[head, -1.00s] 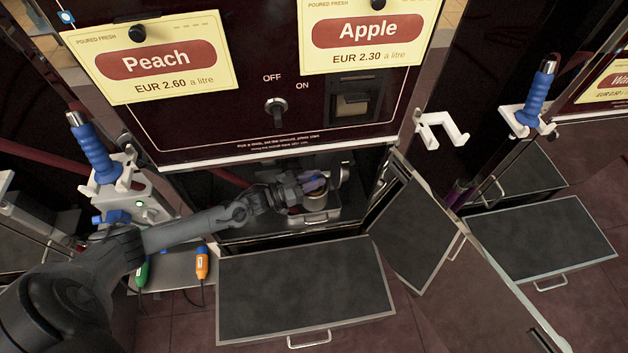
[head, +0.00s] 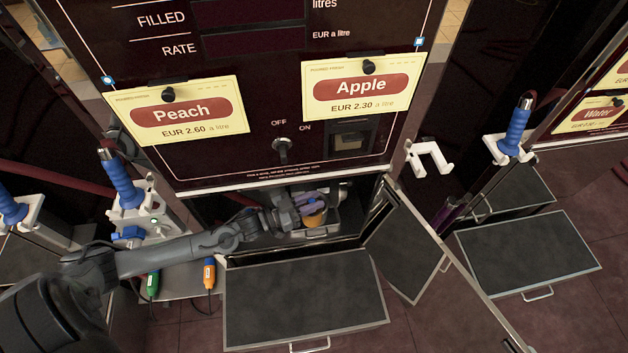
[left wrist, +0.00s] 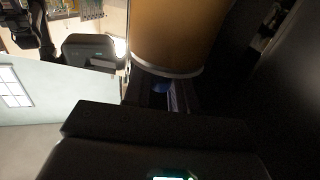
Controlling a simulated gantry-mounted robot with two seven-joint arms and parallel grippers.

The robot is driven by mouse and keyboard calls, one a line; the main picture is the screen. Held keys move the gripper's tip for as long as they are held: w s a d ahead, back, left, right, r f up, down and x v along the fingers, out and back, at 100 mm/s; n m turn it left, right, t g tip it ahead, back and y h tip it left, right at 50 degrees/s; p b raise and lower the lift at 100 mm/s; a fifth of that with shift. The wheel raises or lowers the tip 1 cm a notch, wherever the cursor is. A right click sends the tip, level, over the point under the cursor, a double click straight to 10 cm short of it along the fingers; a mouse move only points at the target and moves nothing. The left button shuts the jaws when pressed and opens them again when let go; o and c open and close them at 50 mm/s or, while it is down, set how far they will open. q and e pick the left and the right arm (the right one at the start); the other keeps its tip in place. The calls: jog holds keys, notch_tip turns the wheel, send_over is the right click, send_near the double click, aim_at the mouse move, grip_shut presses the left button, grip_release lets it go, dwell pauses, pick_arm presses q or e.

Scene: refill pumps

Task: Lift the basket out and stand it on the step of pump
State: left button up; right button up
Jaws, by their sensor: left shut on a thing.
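The pump (head: 230,160) has Peach and Apple cards on its dark front, and its lower compartment is open. My left gripper (head: 301,203) reaches into that compartment and is shut on the basket (head: 314,219), an orange-brown cylinder. The basket also shows in the left wrist view (left wrist: 180,32), with a pale band at one end beside the fingers. The exact grip is hard to see. A silver housing (head: 333,226) is around or behind the basket; I cannot tell if they touch. The step (head: 305,300), a black-topped plate, sticks out below and is bare. My right gripper is not in view.
An open door panel (head: 405,245) stands right of the compartment. Blue-handled nozzles hang at left (head: 121,180) and right (head: 516,128). Another bare step (head: 527,252) is at right.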

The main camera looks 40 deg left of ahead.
pick_arm(q)
jog(key=s+d+f+p, duration=0.1)
jog(key=s+d, duration=0.5)
jog(key=s, duration=0.2)
jog(key=shift+s+f+p, duration=0.35)
jog(key=shift+s+p, duration=0.05)
jog(key=s+d+p, duration=0.5)
jog(key=s+d, duration=0.5)
jog(key=d, duration=0.2)
jog(key=shift+s, duration=0.15)
dwell(1.1)
jog(key=shift+d+f, duration=0.1)
